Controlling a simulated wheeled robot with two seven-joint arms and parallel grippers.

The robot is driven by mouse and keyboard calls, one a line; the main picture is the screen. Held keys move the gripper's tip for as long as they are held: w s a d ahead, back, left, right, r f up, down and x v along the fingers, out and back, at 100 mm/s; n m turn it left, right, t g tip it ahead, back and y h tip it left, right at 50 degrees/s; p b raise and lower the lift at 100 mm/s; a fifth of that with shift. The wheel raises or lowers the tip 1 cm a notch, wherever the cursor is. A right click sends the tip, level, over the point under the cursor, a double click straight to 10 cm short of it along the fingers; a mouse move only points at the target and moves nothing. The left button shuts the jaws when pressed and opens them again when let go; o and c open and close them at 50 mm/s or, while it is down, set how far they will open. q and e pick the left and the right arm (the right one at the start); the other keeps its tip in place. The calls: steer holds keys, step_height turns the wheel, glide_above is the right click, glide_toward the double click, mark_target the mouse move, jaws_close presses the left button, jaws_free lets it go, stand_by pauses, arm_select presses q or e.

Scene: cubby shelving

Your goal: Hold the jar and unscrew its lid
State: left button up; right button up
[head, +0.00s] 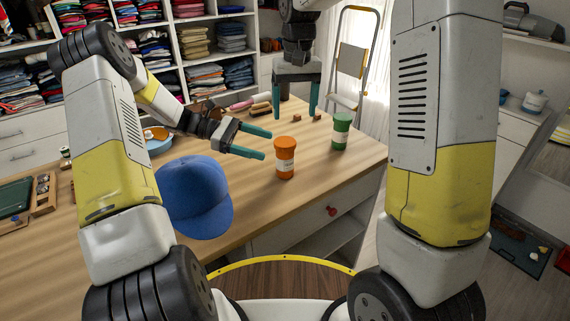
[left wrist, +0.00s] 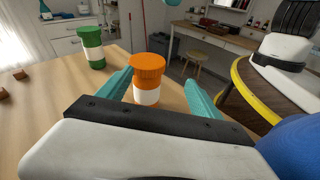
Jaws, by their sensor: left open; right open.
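An orange jar (head: 285,160) with an orange lid and a white label stands upright on the wooden table. A green jar (head: 341,131) with a white label stands behind it to the right. My left gripper (head: 265,145) is open and empty, just left of the orange jar with its teal fingers pointing at it. In the left wrist view the orange jar (left wrist: 148,78) shows beyond and between the fingertips, and the green jar (left wrist: 91,47) is to its left. My right gripper (head: 295,112) is open and empty, pointing down above the table behind the orange jar.
A blue cap (head: 194,196) lies left of the orange jar near the front edge of the table (head: 255,215). Small brown blocks (head: 318,117) and rolled items (head: 242,105) lie toward the back. Cubby shelves with folded clothes (head: 202,78) stand behind.

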mark_target(284, 151)
arm_select(q)
steer(key=f+h, duration=0.1)
steer(key=w+f+n, duration=0.1)
steer(key=w+f+n+h, duration=0.1)
steer(key=shift+a+f+t+h, duration=0.1)
steer(key=shift+a+t+h, duration=0.2)
steer(key=shift+t, duration=0.1)
arm_select(e)
steer(key=shift+w+a+f+g, duration=0.3)
steer(key=shift+w+a+f, duration=0.6)
steer(key=shift+a+f, duration=0.25)
arm_select(q)
steer(key=shift+d+f, duration=0.1)
steer(key=shift+d, duration=0.05)
arm_select(e)
steer(key=shift+a, duration=0.15)
arm_select(q)
steer(key=d, duration=0.7)
steer(key=shift+s+d, duration=0.25)
steer(key=shift+s, duration=0.15)
jaws_close()
